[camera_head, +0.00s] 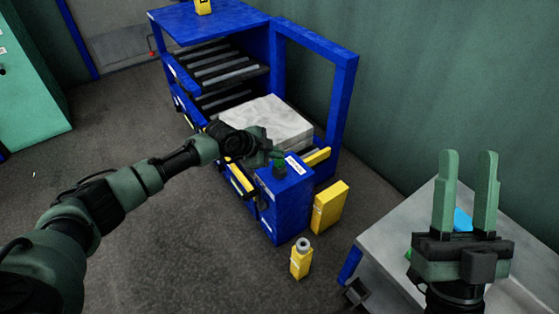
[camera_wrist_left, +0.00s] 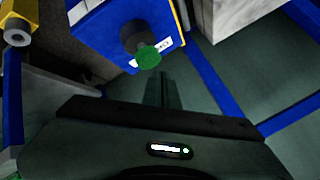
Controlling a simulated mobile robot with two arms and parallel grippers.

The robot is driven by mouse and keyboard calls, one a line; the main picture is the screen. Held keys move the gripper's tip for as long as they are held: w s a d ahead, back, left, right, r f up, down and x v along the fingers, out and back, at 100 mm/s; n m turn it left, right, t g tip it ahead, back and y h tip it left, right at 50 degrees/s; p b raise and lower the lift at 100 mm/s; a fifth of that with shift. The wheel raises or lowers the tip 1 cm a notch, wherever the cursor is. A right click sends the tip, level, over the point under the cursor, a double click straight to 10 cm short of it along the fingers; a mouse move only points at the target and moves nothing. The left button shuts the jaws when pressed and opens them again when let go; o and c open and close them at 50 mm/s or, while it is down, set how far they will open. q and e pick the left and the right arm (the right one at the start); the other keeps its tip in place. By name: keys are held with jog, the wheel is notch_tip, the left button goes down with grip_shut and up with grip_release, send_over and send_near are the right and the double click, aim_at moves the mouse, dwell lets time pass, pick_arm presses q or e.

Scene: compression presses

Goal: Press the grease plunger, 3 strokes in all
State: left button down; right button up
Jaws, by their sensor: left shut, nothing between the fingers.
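The grease plunger (camera_head: 279,169) has a green knob and a black collar. It stands on top of a blue box (camera_head: 285,203) with a white label. In the left wrist view the green knob (camera_wrist_left: 148,57) is just beyond my fingertips. My left gripper (camera_head: 275,154) is shut and empty, right by the knob; its fingers (camera_wrist_left: 161,80) are together in the wrist view. I cannot tell whether they touch the knob. My right gripper (camera_head: 468,158) is open and empty at the right, over the grey table.
A blue press frame (camera_head: 272,50) with a pale block (camera_head: 268,120) stands behind the box. A yellow box (camera_head: 330,208) and a yellow bottle (camera_head: 300,262) are on the floor beside it. A grey table (camera_head: 395,240) is at the right. The floor at left is clear.

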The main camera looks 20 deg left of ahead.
aim_at(277, 163)
jog(key=shift+w+f+h, duration=0.2)
jog(key=shift+h, duration=0.1)
pick_arm(q)
jog(key=shift+r, duration=0.15)
jog(key=shift+r+p, duration=0.65)
jog(key=shift+p, duration=0.05)
jog(key=shift+r+p, duration=0.55)
jog(key=shift+r, duration=0.05)
jog(key=shift+r+p, duration=0.35)
jog(key=shift+r, duration=0.1)
jog(key=shift+r+p, duration=0.55)
jog(key=shift+r, duration=0.15)
pick_arm(e)
jog(key=w+f+g+h, duration=0.2)
jog(key=f+g, duration=0.4)
jog(key=f, duration=0.3)
jog(key=w+d+f+g+h, duration=0.1)
jog(key=w+f+g, duration=0.1)
jog(key=f+g, duration=0.4)
jog(key=shift+w+f+h, duration=0.2)
jog(key=shift+f+h, duration=0.2)
jog(key=shift+f, duration=1.35)
jog(key=shift+d, duration=0.1)
